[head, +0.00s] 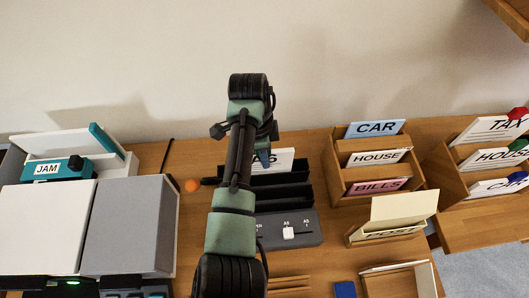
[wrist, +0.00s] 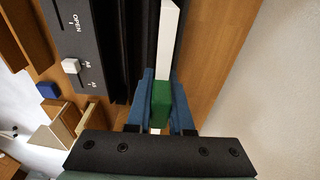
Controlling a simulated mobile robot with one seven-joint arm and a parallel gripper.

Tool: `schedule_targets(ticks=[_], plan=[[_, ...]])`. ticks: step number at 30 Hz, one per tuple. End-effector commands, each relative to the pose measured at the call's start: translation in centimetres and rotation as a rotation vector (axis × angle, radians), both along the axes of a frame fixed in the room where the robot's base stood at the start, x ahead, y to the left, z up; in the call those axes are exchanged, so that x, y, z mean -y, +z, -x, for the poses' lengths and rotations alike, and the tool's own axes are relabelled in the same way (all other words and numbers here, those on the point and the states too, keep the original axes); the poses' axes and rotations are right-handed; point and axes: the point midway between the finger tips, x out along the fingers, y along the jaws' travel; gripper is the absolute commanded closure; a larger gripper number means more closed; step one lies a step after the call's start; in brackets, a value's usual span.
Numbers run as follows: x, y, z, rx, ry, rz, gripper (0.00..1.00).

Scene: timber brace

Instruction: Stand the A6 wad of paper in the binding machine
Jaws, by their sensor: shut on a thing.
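The A6 wad of paper (head: 283,157) is white and carries a black label, partly hidden by my arm in the head view. In the wrist view its long white edge (wrist: 168,40) runs away from my gripper. My gripper (wrist: 161,90) has blue fingers shut on a green block at the wad's edge. The dark binding machine (head: 304,228) has black upright walls and a white slider. It also shows in the wrist view (wrist: 85,35). The wad is at the far side of these walls; I cannot tell whether its lower edge is in a slot.
A teal-and-white machine labelled JAM (head: 47,169) and a grey box (head: 125,225) stand at the left. An orange ball (head: 192,185) is near the binding machine. The wall is close behind.

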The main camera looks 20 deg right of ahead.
Motion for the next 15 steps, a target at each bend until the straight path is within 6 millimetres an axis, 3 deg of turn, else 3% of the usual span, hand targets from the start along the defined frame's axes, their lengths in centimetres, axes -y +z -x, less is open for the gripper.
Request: schedule_targets(ticks=[15], plan=[[0.0,-2.2,0.0,0.001,0.000,0.000,1.00]])
